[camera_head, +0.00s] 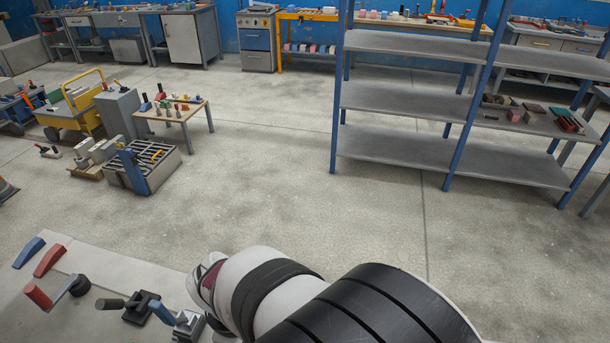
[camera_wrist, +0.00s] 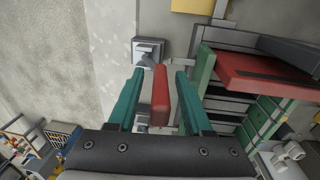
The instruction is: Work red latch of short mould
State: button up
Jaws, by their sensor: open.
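In the wrist view a red latch handle (camera_wrist: 160,96) stands between the two teal fingers of my gripper (camera_wrist: 160,73). The gripper is open, with a gap visible on each side of the handle. A grey metal bracket (camera_wrist: 148,50) sits just beyond the handle's tip on a pale surface. In the head view a pale panel (camera_head: 110,262) at lower left bears a red handle (camera_head: 49,260), a blue handle (camera_head: 28,252) and a red-ended lever (camera_head: 38,296). I cannot tell which of these the wrist view shows. My gripper is hidden in the head view.
In the wrist view a red plate (camera_wrist: 265,75) and green-edged parts crowd the right side. In the head view a black clamp (camera_head: 141,308) sits on the panel near my arm. A blue-posted shelf rack (camera_head: 420,105) stands farther back, with open floor before it.

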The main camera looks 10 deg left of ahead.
grip_shut()
dwell(1.4)
